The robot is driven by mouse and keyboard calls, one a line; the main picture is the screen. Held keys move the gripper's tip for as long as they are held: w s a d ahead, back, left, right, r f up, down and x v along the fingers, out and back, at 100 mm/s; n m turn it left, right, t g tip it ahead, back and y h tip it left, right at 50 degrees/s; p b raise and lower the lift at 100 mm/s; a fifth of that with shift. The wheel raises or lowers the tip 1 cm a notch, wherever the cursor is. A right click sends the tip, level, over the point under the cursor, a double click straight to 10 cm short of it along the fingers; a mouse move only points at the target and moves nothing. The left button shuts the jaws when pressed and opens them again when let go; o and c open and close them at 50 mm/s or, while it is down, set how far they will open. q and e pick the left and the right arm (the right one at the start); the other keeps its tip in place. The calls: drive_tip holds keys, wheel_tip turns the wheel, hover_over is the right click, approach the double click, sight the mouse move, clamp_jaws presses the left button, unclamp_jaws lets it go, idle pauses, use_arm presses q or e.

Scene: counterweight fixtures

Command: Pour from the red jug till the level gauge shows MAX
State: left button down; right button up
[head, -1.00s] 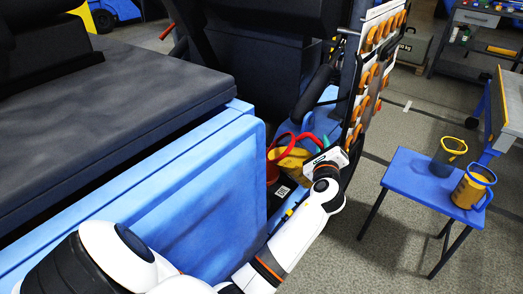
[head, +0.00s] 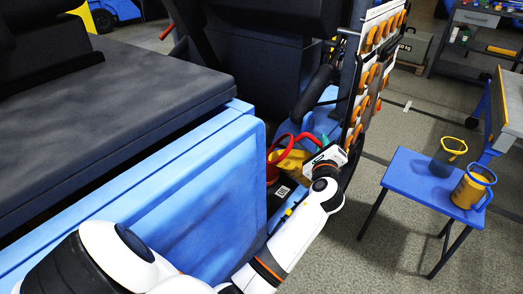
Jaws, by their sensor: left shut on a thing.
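The red jug (head: 291,149) shows as a red rim or handle arc beside the blue machine, at the picture's middle. Yellow material (head: 287,160) shows beside it; I cannot tell whether it is inside the jug. My left gripper (head: 313,163) is shut on the jug, with its fingers largely hidden by its white body. Another red part (head: 272,173) sits just left and lower; I cannot tell whether it belongs to the jug or to a vessel below. The jug's exact tilt is unclear. I cannot make out the level gauge or its MAX mark. My right gripper is out of view.
A large blue machine body (head: 170,190) with a dark padded top fills the left. A blue table (head: 418,182) at the right holds a yellow-rimmed jug (head: 447,158) and a blue-rimmed jug (head: 470,190).

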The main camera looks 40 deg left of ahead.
use_arm(q)
drive_tip(key=shift+r, duration=0.25)
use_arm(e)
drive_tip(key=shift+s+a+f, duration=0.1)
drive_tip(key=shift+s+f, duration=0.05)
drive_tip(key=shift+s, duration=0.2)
use_arm(q)
drive_tip(key=shift+s+a+r+n, duration=0.1)
drive_tip(key=shift+a+n, duration=0.05)
drive_tip(key=shift+n, duration=0.35)
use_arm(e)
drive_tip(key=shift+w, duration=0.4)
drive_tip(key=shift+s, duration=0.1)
use_arm(q)
drive_tip(key=shift+r, duration=0.1)
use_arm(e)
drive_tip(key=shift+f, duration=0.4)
use_arm(q)
drive_tip(key=shift+r, duration=0.1)
drive_tip(key=shift+s+a, duration=0.1)
drive_tip(key=shift+r, duration=0.1)
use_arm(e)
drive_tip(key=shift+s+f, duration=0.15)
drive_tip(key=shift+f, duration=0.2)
use_arm(q)
drive_tip(key=shift+n, duration=0.3)
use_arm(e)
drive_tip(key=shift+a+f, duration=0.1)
